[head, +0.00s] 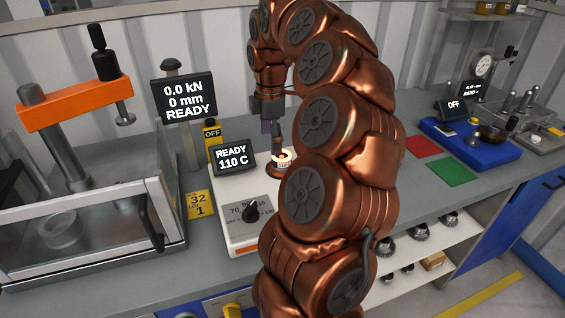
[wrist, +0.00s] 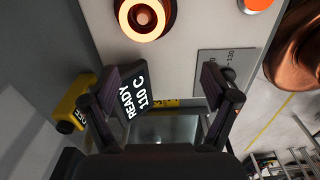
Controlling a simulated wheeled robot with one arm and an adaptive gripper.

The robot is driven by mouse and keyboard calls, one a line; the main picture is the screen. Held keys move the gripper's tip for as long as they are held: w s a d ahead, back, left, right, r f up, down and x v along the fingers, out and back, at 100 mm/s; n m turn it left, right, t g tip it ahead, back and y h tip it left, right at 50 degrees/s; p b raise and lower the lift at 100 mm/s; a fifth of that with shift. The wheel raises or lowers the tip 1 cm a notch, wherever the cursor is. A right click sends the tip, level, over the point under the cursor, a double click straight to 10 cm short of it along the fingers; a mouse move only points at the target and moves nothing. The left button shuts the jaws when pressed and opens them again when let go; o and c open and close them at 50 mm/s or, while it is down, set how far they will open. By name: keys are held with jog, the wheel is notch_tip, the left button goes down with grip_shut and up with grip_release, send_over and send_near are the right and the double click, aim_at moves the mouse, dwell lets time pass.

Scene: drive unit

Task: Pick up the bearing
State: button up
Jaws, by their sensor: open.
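The bearing appears to be the pale, glowing ring (head: 283,156) on a dark round seat on top of the white heater (head: 241,238). In the wrist view the bright ring (wrist: 127,21) lies at the top edge, partly cut off, around a reddish centre. My gripper (head: 272,128) points down just above and left of the ring in the head view. In the wrist view my gripper (wrist: 162,82) has its two dark fingers wide apart with nothing between them. The ring lies beyond the fingers, not between them.
The heater's display (head: 233,156) reads READY 110 C and stands close to my gripper. A press with an orange beam (head: 75,92) stands left. A blue tray (head: 470,146) and red (head: 422,146) and green (head: 447,172) mats lie right. My copper arm hides the middle.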

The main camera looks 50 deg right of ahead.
aim_at(282, 156)
jog(key=d, duration=0.2)
jog(key=s+d+f, duration=0.1)
jog(key=d, duration=0.1)
jog(key=shift+f, duration=0.1)
jog(key=shift+w+f+p, duration=0.25)
jog(key=shift+f+p, duration=0.25)
jog(key=shift+f, duration=1.35)
jog(key=shift+w+f+p, duration=0.2)
jog(key=shift+f+p, duration=0.3)
jog(key=shift+f, duration=1.35)
jog(key=c, duration=1.3)
